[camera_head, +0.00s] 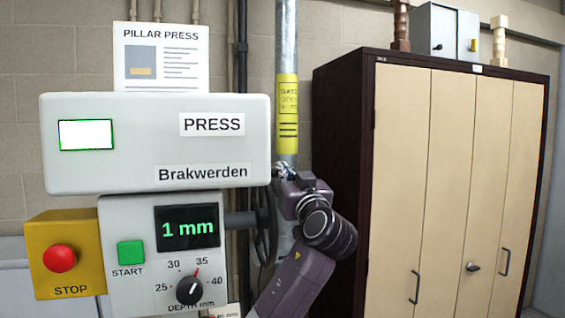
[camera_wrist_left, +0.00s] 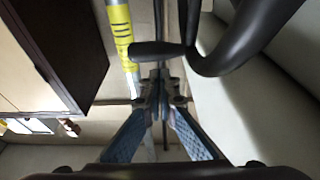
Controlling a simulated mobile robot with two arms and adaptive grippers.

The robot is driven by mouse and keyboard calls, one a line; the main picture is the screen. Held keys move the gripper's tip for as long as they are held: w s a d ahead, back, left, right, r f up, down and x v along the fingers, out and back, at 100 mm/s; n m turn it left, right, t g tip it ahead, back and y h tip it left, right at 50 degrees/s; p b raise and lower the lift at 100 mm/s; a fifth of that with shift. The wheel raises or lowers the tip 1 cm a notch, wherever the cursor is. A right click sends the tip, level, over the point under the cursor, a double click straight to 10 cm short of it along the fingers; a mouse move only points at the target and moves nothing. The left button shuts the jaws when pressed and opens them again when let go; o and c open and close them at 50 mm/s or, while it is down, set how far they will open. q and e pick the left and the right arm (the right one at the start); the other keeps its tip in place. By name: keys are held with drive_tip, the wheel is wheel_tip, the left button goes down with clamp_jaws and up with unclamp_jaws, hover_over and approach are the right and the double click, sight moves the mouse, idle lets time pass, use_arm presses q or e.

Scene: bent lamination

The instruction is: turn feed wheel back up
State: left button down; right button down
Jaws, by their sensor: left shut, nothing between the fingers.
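The feed wheel (camera_head: 264,228) is a dark handwheel on the right side of the press's control box, seen nearly edge-on. In the left wrist view its thick dark rim (camera_wrist_left: 245,42) curves in from the upper right, with a dark handle (camera_wrist_left: 158,48) sticking out to the left. My left gripper (camera_head: 283,171) is at the top of the wheel, in front of the pole. In the left wrist view the fingers (camera_wrist_left: 156,82) are shut with nothing between them, and their tips appear just below the handle. I cannot tell whether they touch it. My right gripper is not in view.
The grey press (camera_head: 90,170) has a display (camera_head: 187,228) reading 1 mm, a depth knob (camera_head: 190,290), a green start button (camera_head: 131,253) and a red stop button (camera_head: 59,258). A pole with a yellow label (camera_head: 287,110) stands behind my gripper. A cabinet (camera_head: 440,180) stands at the right.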

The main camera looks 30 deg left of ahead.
use_arm(q)
drive_tip(key=shift+w+a+f, duration=0.4)
drive_tip(key=shift+a+f, duration=0.05)
drive_tip(key=shift+w+a+b, duration=0.4)
drive_tip(key=shift+a+b, duration=0.1)
drive_tip(key=shift+b, duration=0.35)
drive_tip(key=shift+r, duration=0.1)
